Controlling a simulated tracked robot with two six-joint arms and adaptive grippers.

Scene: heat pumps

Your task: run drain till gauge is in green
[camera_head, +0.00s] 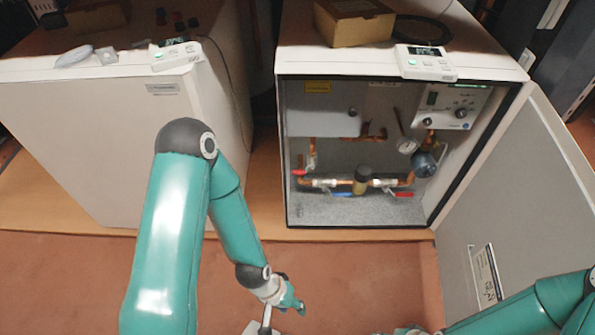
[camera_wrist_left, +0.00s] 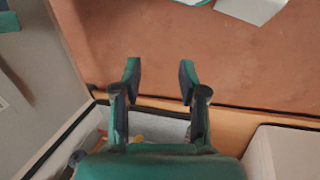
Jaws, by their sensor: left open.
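The open heat pump cabinet (camera_head: 281,150) shows copper pipes (camera_head: 325,181) inside. A small round gauge (camera_head: 408,146) with a white face sits at the right; its reading is too small to tell. A red valve handle (camera_head: 299,172) is at the left, and a blue handle (camera_head: 341,193) and another red handle (camera_head: 403,194) are lower down. I cannot tell which one is the drain. My left gripper (camera_head: 287,302) is low over the floor in front of the cabinet, away from the valves. In the left wrist view its fingers (camera_wrist_left: 158,78) are apart and empty. My right arm enters at bottom right; its end is mostly cut off.
The cabinet door (camera_head: 525,180) stands open at the right. A control box (camera_head: 452,105) is inside. A cardboard box (camera_head: 352,22) and a white handheld device (camera_head: 425,63) lie on top. A closed unit (camera_head: 75,140) stands left.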

